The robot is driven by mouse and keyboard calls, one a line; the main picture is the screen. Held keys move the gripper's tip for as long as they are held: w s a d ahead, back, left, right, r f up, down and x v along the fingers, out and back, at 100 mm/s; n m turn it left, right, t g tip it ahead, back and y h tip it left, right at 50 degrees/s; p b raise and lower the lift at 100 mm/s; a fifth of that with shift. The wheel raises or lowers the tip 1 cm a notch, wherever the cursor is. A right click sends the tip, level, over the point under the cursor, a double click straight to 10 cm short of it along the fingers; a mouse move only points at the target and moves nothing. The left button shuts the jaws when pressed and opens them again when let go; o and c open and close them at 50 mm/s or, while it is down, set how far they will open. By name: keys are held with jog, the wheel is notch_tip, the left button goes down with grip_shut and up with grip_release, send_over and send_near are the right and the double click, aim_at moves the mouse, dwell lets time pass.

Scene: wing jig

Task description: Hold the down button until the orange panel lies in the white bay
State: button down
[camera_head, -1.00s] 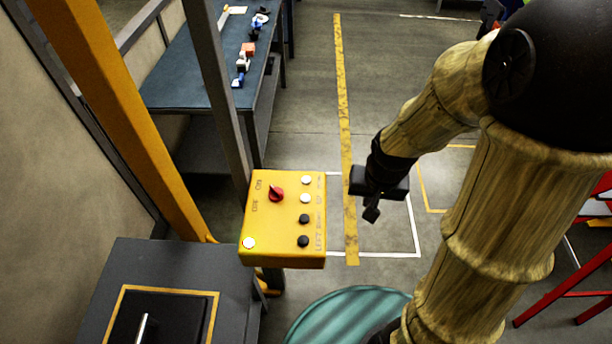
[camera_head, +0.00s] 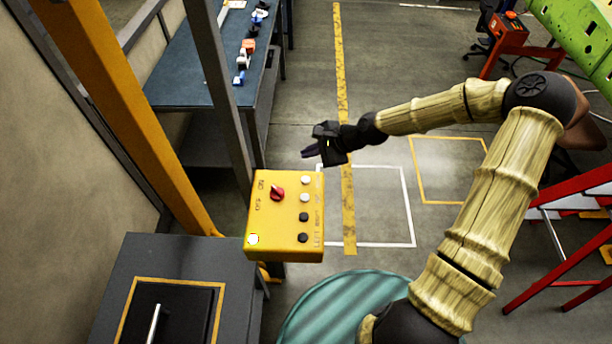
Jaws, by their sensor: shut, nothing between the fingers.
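A yellow control box (camera_head: 264,222) hangs at centre-left, with a red knob, two white buttons and two black buttons in a column, and a lit white button at lower left. The column's labels are too small to read surely, so I cannot tell which is the down button. My gripper (camera_head: 309,152) is shut and empty. It is above the box's upper right in the picture, apart from it, fingers pointing left. A white outlined bay (camera_head: 411,220) is marked on the floor right of the box, with no panel inside its visible part. I cannot make out the orange panel.
A yellow post (camera_head: 120,110) and a grey post (camera_head: 222,90) stand left of the box. A blue-topped bench (camera_head: 190,75) is behind. A dark cabinet (camera_head: 200,260) is at lower left. A green perforated beam (camera_head: 575,35) and red ladder (camera_head: 560,220) are at right.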

jog(key=shift+f, duration=0.1)
jog(key=b, duration=0.7)
send_over(309, 180)
notch_tip(309, 180, down, 7)
jog(key=shift+r, duration=0.2)
jog(key=shift+f+b, duration=0.3)
jog(key=shift+f, duration=0.75)
dwell(0.9)
jog(key=shift+f, duration=0.4)
jog(key=shift+f, duration=0.45)
dwell(0.6)
dwell(2.7)
jog(key=shift+r+p, duration=0.65)
jog(key=shift+r, duration=0.25)
